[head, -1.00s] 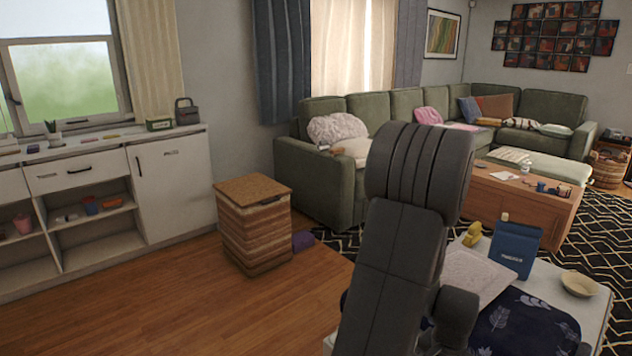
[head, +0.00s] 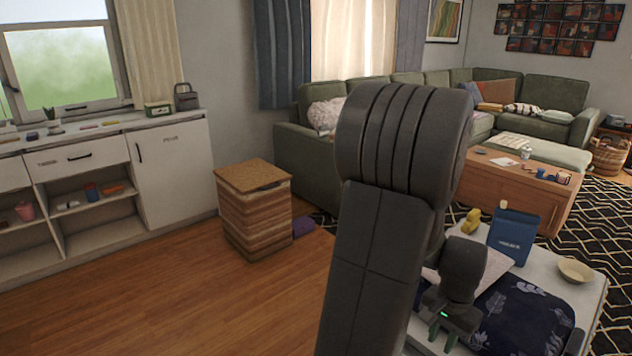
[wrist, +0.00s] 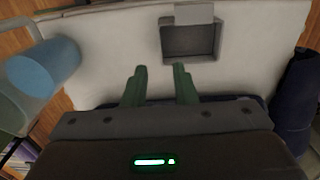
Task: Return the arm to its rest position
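My arm stands folded up across the middle of the head view, its thick dark elbow high in front of the sofa. My gripper (head: 443,340) hangs with its green fingers pointing down near the white table, partly behind my own arm. In the wrist view my gripper (wrist: 160,70) has its two green fingers apart, with nothing between them. Below them is a pale tabletop (wrist: 115,45).
The white table (head: 545,268) holds a blue box (head: 511,237), a bowl (head: 575,271), a yellow object (head: 472,221) and dark patterned cloth (head: 525,320). A blue cup (wrist: 45,65) shows in the wrist view. A striped hamper (head: 254,215) stands left; the wooden floor before it is clear.

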